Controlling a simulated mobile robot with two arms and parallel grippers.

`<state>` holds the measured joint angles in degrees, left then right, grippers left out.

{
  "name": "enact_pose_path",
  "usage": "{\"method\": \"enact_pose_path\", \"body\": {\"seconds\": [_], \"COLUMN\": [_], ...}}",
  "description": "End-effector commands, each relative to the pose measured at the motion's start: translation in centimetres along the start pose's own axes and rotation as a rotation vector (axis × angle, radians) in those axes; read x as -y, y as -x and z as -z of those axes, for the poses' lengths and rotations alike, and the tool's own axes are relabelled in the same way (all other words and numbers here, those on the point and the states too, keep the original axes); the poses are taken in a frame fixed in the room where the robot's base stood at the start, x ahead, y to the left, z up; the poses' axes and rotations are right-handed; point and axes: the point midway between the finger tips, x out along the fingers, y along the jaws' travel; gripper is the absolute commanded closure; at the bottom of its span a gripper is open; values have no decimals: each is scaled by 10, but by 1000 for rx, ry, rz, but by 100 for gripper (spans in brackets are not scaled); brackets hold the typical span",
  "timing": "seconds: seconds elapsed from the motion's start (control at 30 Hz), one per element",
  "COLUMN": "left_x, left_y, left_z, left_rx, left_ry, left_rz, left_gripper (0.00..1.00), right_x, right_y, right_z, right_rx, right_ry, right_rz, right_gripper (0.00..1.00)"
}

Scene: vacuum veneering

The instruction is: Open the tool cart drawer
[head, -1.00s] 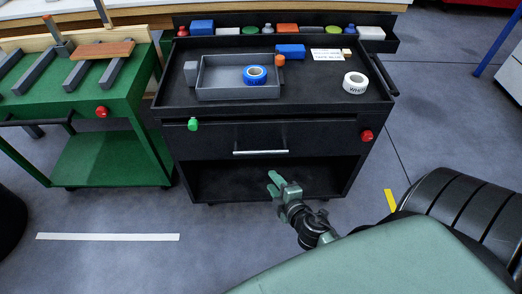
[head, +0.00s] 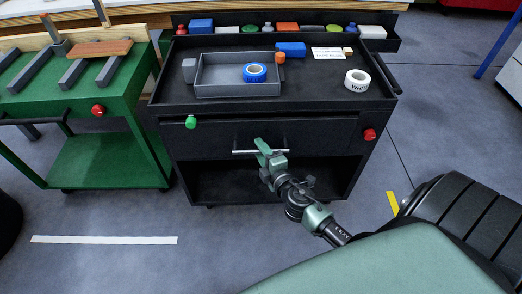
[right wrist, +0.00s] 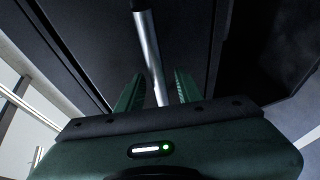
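The black tool cart (head: 330,100) stands in the middle of the head view. Its drawer (head: 210,142) looks closed, with a silver bar handle (head: 242,152) across the front. My right gripper (head: 261,146) is at the handle's middle and hides part of it. In the right wrist view the handle bar (right wrist: 151,60) runs between the two green fingers of the gripper (right wrist: 158,92). The fingers are apart, with a gap on each side of the bar. My left gripper is not in view.
The cart top holds a grey tray (head: 215,91), a blue tape roll (head: 254,72) and a white tape roll (head: 357,81). A green knob (head: 191,122) and a red knob (head: 369,134) flank the drawer. A green cart (head: 110,150) stands at left. The floor in front is clear.

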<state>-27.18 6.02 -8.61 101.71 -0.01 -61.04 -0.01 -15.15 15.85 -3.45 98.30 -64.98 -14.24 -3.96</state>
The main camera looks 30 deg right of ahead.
Motion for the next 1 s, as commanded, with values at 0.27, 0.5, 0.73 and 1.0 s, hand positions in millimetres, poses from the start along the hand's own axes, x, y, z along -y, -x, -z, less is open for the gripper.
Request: {"method": "enact_pose_path", "body": {"seconds": [0.27, 0.5, 0.73, 1.0], "left_x": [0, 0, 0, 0], "left_y": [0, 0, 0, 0], "left_z": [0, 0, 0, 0], "left_rx": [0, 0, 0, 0], "left_ry": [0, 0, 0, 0], "left_rz": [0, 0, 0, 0], "left_gripper": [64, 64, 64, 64], "right_x": [0, 0, 1, 1], "right_y": [0, 0, 0, 0], "right_z": [0, 0, 0, 0], "right_rx": [0, 0, 0, -1], "right_ry": [-1, -1, -1, -2], "right_rz": [0, 1, 1, 1], "right_gripper": [92, 100, 100, 100]}}
